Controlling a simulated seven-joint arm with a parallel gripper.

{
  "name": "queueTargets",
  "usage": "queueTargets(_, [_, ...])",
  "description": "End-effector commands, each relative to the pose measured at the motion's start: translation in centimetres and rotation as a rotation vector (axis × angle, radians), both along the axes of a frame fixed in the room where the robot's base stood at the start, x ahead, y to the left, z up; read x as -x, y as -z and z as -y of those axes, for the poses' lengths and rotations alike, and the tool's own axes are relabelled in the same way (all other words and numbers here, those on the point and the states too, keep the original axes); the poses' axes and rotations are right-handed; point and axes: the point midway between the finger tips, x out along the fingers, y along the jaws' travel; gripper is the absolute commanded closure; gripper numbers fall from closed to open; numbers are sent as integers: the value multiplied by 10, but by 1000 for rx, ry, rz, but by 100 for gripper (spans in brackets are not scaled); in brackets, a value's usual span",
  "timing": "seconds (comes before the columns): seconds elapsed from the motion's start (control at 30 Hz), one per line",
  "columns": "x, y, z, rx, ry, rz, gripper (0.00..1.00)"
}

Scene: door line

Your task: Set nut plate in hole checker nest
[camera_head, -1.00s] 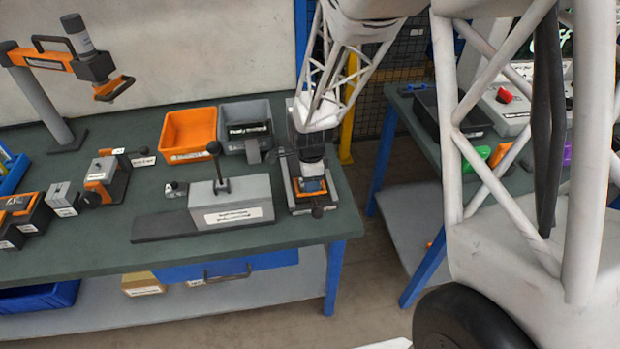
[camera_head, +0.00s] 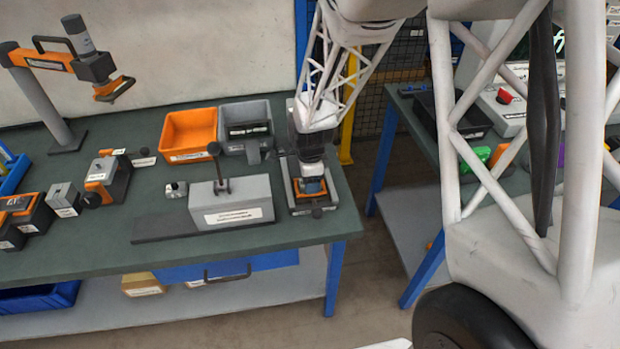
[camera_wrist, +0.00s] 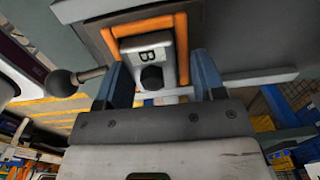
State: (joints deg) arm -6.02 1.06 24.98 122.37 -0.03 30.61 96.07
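The nut plate (camera_wrist: 150,62) is a light grey block marked "B" with a dark hexagonal feature, in the wrist view. In the head view my gripper (camera_head: 313,183) points down over the checker (camera_head: 305,209) at the bench's right end, hiding the plate's details.
A ball-ended lever (camera_wrist: 62,82) sticks out beside the nest. A grey block fixture with an upright lever (camera_head: 232,203) stands left of the checker. An orange bin (camera_head: 189,133) and a grey bin (camera_head: 232,142) stand behind. The bench's right edge is close.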

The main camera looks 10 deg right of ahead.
Motion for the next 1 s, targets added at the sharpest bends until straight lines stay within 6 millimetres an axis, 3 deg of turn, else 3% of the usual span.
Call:
queueTargets(0.03, [14,17,0,3,0,-33,27])
queueTargets(0.43, [14,6,0,3,0,-33,28])
queueTargets(0.67, [10,-22,0,2,0,-24,27])
queueTargets(1.0, [7,-80,0,1,0,-16,27])
